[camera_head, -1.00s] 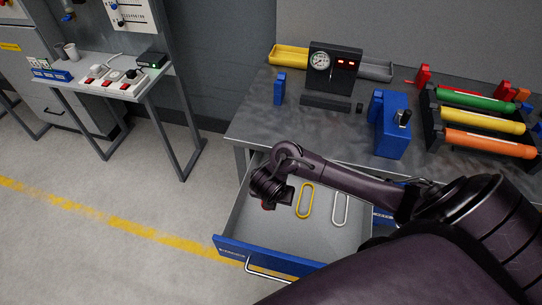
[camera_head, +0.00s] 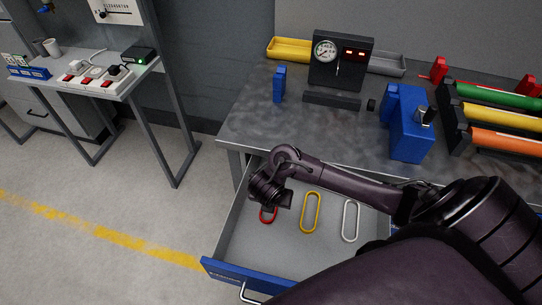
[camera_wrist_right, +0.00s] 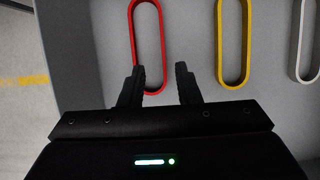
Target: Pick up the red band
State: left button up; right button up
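The red band (camera_head: 268,215) is a long oval loop lying in the open drawer (camera_head: 288,246). In the head view only its near end shows below my right gripper (camera_head: 268,196); the rest is hidden. The wrist view shows most of the red band (camera_wrist_right: 161,40), running away from the fingers. My right gripper (camera_wrist_right: 159,77) is open and empty. Its left fingertip overlaps the band's left edge in the picture, and the band's near end shows between the fingers. I cannot tell the gap in height. My left gripper is not in view.
A yellow band (camera_head: 310,213) and a white band (camera_head: 350,221) lie right of the red one in the drawer. The drawer walls surround them. The workbench (camera_head: 250,128) above carries a gauge box (camera_head: 340,62), blue blocks (camera_head: 408,125) and a rack of coloured tubes.

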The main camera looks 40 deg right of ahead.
jog(key=shift+w+d+f, duration=0.1)
jog(key=shift+d+f, duration=0.05)
jog(key=shift+f, duration=0.4)
jog(key=b+x, duration=0.2)
jog(key=x, duration=0.1)
jog(key=b+x, duration=0.1)
jog(key=x, duration=0.1)
jog(key=shift+d+f, duration=0.15)
jog(key=shift+d, duration=0.2)
jog(key=shift+w+d+f, duration=0.15)
jog(key=shift+d+f, duration=0.05)
jog(key=shift+f, duration=0.25)
jog(key=shift+c, duration=0.4)
grip_shut()
